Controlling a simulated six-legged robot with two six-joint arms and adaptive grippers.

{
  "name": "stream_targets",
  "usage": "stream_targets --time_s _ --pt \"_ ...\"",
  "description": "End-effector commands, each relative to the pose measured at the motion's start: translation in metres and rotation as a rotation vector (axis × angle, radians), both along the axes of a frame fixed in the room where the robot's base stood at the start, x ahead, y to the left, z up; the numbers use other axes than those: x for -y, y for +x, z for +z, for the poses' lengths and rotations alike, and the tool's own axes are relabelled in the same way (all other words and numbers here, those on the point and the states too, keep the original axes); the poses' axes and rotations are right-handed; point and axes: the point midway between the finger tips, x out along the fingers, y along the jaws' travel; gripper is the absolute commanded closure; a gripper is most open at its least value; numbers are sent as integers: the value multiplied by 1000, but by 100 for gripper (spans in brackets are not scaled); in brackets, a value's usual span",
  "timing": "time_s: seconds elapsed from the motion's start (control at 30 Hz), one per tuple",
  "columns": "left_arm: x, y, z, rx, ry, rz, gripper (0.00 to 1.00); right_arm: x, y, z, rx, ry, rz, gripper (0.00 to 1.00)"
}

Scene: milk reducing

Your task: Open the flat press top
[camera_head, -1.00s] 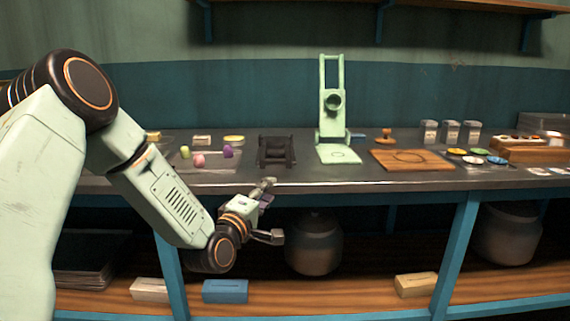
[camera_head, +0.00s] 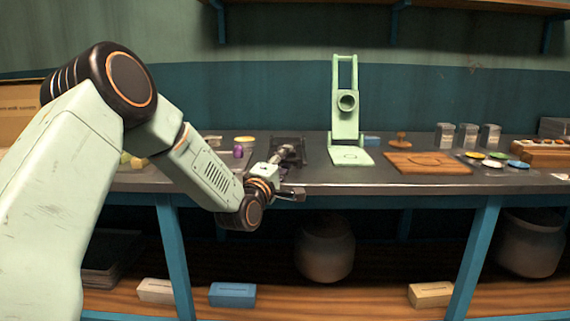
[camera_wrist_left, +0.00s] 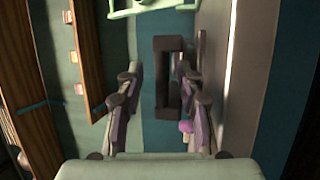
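A small black press (camera_head: 302,153) lies low on the dark workbench, left of a light green stand. My left gripper (camera_head: 290,152) reaches over the front of the bench and partly covers the press. A dark rectangular frame (camera_wrist_left: 161,108), seemingly the press, shows beyond and between the fingers. I cannot tell whether any finger touches it. My right gripper is not in view.
The tall light green stand (camera_head: 346,125) is just right of the press. A wooden board (camera_head: 425,163), colored dishes (camera_head: 496,155) and grey canisters (camera_head: 467,136) stand farther right. A purple piece (camera_head: 238,151) is to the left.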

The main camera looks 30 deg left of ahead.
Motion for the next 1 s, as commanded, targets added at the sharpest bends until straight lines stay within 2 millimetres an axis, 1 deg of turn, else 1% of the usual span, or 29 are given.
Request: stream_targets --time_s 0.2,0.23,0.63,1.0 --pt "1 3 0 0 1 0 64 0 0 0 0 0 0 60" --pt "1 3 0 0 2 0 65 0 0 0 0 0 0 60" --pt "0 2 0 0 1 0 99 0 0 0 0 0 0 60" --pt "0 2 0 0 1 1 100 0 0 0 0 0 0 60"
